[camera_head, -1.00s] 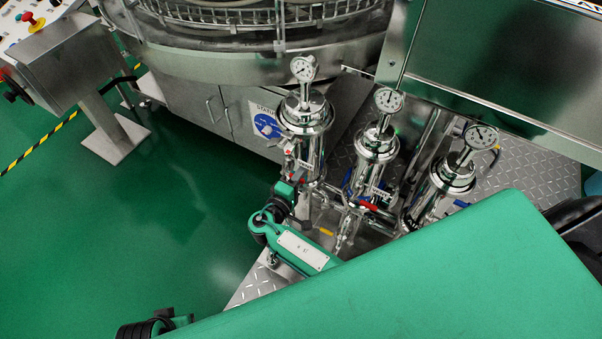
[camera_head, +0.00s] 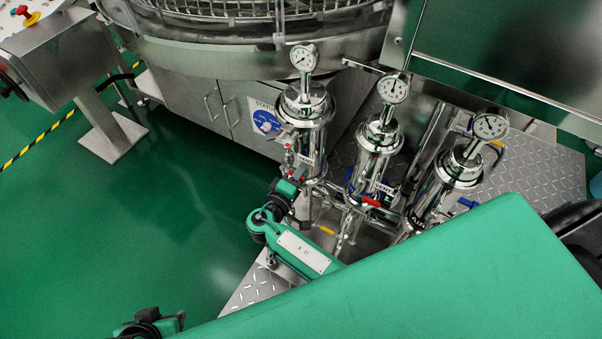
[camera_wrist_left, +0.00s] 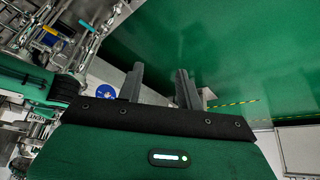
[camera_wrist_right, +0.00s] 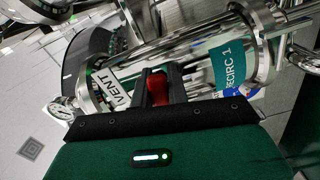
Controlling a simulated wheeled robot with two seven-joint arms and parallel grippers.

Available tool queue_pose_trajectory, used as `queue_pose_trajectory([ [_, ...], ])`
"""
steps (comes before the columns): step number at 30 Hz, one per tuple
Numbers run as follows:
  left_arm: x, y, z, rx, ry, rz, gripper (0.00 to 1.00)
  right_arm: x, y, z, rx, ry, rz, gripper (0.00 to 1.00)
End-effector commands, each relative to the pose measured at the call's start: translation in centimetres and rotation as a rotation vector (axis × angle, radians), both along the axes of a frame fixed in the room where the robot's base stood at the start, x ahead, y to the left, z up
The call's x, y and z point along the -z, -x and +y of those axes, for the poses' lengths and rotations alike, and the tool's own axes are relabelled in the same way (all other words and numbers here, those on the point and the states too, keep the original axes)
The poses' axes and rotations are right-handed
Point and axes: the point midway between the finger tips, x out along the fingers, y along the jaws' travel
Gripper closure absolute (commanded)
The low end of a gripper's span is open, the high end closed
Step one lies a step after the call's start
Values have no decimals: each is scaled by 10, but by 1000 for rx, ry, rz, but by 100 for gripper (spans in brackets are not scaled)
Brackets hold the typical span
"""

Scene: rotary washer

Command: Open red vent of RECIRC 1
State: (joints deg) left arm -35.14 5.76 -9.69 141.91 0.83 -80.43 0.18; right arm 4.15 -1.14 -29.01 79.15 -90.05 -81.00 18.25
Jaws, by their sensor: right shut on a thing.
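The RECIRC 1 housing (camera_head: 305,110) is the leftmost of three steel filter housings in the head view. Its teal label (camera_wrist_right: 229,62) and white VENT tag (camera_wrist_right: 109,88) show in the right wrist view. My right gripper (camera_wrist_right: 160,74) is shut on the red vent handle (camera_wrist_right: 157,89), which sits between its fingers. In the head view the right gripper (camera_head: 297,183) is at the left housing's lower side; its fingertips are partly hidden there. My left gripper (camera_wrist_left: 160,80) is open and empty in the left wrist view, its fingers apart over the floor.
Two more housings with gauges stand to the right, the middle one (camera_head: 375,150) with another red handle (camera_head: 371,201) below. A steel washer (camera_head: 250,40) is behind, and a control pedestal (camera_head: 100,110) at left. The green floor (camera_head: 150,210) at left is clear.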

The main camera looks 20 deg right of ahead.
Motion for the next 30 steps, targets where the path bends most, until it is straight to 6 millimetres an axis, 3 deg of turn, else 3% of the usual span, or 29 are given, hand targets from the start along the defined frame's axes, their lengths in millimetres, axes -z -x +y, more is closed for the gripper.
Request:
queue_pose_trajectory([
  [8,18,-30,-43,56,118,-254,64,10,-1,1,-1,-66,-83,100],
  [19,16,-48,-96,88,307,-590,64,16,-3,3,-1,-153,-194,100],
  [25,9,-48,-116,81,406,-751,64,19,-4,4,0,-194,-247,100],
  [30,-35,-76,-106,61,431,-983,64,20,-5,5,0,-224,-283,100],
])
